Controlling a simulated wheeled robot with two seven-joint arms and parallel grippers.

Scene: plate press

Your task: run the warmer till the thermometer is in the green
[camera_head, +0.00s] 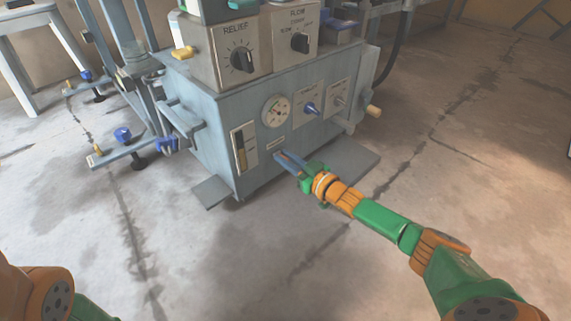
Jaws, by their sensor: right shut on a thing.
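The grey machine (215,115) stands at upper centre in the head view. A round white dial (277,111) is on its front face; its needle and any green band are too small to read. A tall narrow gauge (243,148) with a dark and yellowish strip is left of the dial. My right gripper (281,154) is at the front face just below the dial and a small label. Its jaws are shut on a small part there, which they mostly hide. My left gripper is out of view; only part of my left arm shows at lower left.
A RELIEF knob (242,59) and a FLOW knob (300,43) are on the upper panels. A blue-handled switch (311,108) is right of the dial. A wooden-ended handle (373,111) juts out at right. The concrete floor (230,270) in front is clear.

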